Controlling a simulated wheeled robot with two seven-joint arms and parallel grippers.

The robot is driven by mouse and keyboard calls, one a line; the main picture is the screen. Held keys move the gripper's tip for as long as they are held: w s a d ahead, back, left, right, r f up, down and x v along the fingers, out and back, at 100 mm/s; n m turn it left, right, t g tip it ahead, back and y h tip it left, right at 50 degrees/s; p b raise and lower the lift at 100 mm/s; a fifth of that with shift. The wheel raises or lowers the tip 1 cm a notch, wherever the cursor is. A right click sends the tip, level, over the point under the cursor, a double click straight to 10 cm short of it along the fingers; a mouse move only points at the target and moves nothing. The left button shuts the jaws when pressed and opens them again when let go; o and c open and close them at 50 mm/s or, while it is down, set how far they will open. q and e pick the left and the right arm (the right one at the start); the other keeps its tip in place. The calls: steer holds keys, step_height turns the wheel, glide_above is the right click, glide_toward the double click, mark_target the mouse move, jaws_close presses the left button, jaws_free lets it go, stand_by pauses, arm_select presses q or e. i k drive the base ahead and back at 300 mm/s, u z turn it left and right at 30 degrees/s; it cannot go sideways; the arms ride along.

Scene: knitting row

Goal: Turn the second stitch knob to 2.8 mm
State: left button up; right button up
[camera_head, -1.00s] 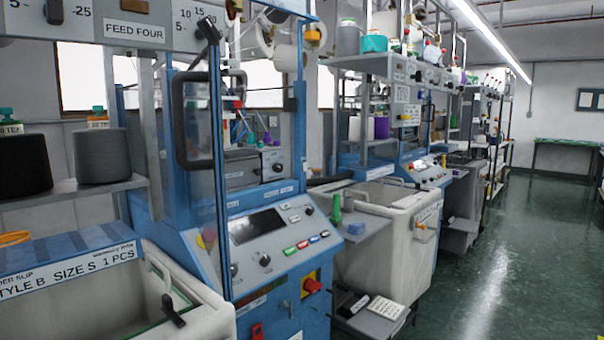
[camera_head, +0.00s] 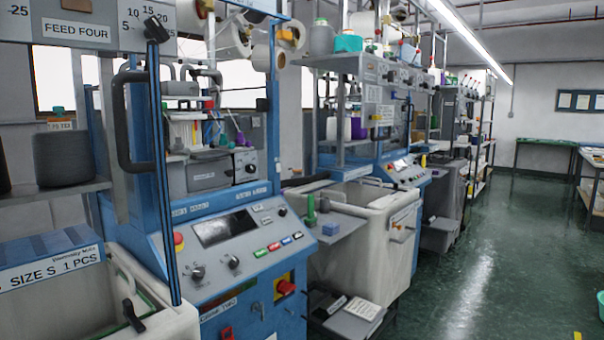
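A blue knitting machine (camera_head: 185,215) stands at the centre left with a sloping grey control panel. The panel has a dark screen (camera_head: 225,228) and several dark knobs. One knob (camera_head: 198,273) is at its lower left, another knob (camera_head: 234,262) is just right of it, and a small one (camera_head: 282,211) is at the upper right. A grey box above the panel carries one more dark knob (camera_head: 250,168). The labels and scales at these knobs are too small to read, so I cannot tell which is the second stitch knob. Neither of my grippers is in view.
A clear door with a dark handle (camera_head: 128,120) stands at the machine's left. A red switch (camera_head: 286,287) is below the panel. Pale bins (camera_head: 150,300) (camera_head: 375,235) flank the machine. Green floor (camera_head: 480,260) is clear at right; a teal container (camera_head: 600,305) sits at its edge.

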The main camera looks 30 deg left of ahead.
mark_target(250, 169)
steer(key=i, duration=2.4)
steer(key=u, duration=2.95)
